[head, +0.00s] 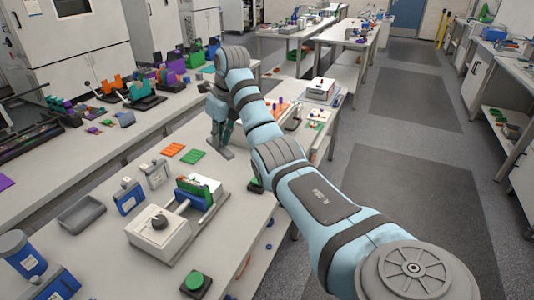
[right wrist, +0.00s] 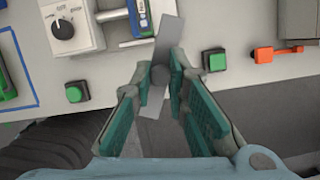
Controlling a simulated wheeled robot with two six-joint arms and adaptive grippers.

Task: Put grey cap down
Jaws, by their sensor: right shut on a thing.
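My right gripper (right wrist: 161,78) is shut on a grey piece, seen in the right wrist view as a flat grey bar (right wrist: 170,38) with a dark round knob (right wrist: 160,75) between the fingertips. I take this for the grey cap. The bar juts out past the fingers on both sides. Whether the piece touches the bench surface cannot be told. My left gripper is not in view.
A white box with a dial (head: 158,232) and a clamp with green and blue parts stand on the bench. Green buttons (head: 195,283) sit near its edge. A grey tray (head: 81,214) is at left.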

